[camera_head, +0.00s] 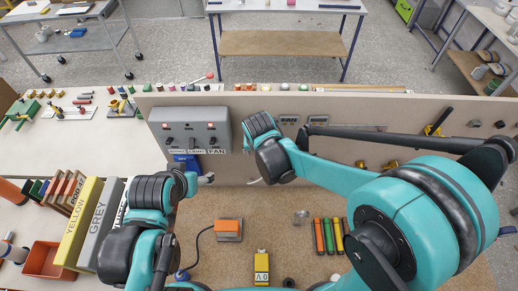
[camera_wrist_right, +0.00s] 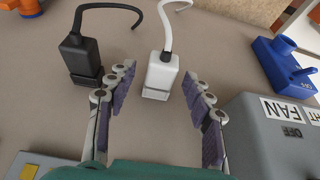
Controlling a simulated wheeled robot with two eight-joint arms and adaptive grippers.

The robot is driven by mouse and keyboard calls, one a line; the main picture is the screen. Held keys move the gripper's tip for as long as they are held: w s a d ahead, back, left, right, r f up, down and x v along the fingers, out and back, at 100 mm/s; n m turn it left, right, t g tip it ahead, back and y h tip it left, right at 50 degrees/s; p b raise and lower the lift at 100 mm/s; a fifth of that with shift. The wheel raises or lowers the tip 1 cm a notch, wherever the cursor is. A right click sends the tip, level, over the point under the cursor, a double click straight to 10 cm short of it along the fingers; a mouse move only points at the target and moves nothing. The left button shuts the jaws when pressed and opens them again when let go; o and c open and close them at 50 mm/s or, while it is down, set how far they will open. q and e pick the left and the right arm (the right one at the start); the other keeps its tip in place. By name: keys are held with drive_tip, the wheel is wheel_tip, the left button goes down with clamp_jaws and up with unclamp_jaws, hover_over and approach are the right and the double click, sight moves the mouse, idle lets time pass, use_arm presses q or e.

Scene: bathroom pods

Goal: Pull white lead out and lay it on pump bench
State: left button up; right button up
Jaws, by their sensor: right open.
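A white plug (camera_wrist_right: 160,76) with a curved white lead (camera_wrist_right: 168,25) sits on the upright panel (camera_wrist_right: 215,50) in the right wrist view. My right gripper (camera_wrist_right: 158,92) is open, with its purple-padded fingers on either side of the white plug's near end; I cannot tell whether they touch it. A bit of white lead (camera_head: 255,181) shows below my right wrist in the head view, where that gripper is hidden. A black plug (camera_wrist_right: 80,55) with a black lead is to the left of the white one. No label marks the pump bench.
A grey switch box (camera_head: 195,133) labelled FAN and a blue fitting (camera_wrist_right: 285,68) are close to the right of the gripper in the wrist view. On the brown board (camera_head: 215,205) are an orange block (camera_head: 229,229), a yellow block (camera_head: 261,265) and several coloured sticks. Binders (camera_head: 83,220) stand at left.

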clamp_jaws()
drive_tip(key=shift+s, duration=0.15)
idle(0.4)
drive_tip(key=shift+s, duration=0.25)
drive_tip(key=shift+s, duration=0.4)
idle(0.5)
drive_tip(key=shift+s, duration=1.45)
